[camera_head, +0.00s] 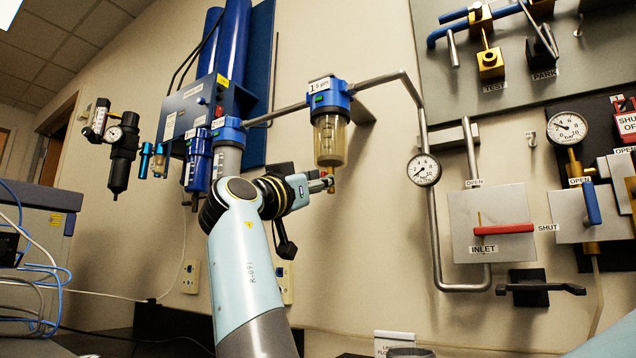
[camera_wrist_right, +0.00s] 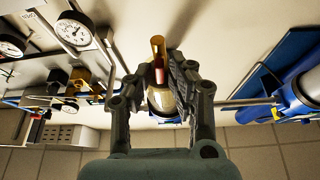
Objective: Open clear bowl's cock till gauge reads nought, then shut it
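The clear bowl (camera_head: 330,140) hangs under a blue filter head on the wall pipe. Its cock, brass with a red band, sticks out below it and shows in the right wrist view (camera_wrist_right: 158,55). My right gripper (camera_head: 329,184) is at the cock, just under the bowl. In the right wrist view its two fingers (camera_wrist_right: 160,75) stand either side of the cock, with narrow gaps that look clear, so it appears open. The round gauge (camera_head: 424,170) is on the pipe right of the bowl; its needle seems to point lower left, too small to read surely. My left gripper is out of view.
Right of the gauge is the inlet panel (camera_head: 492,212), its red handle (camera_head: 503,229) level toward SHUT. A second gauge (camera_head: 567,128) and a blue handle (camera_head: 592,203) are further right. Blue filters (camera_head: 198,160) hang left of the bowl.

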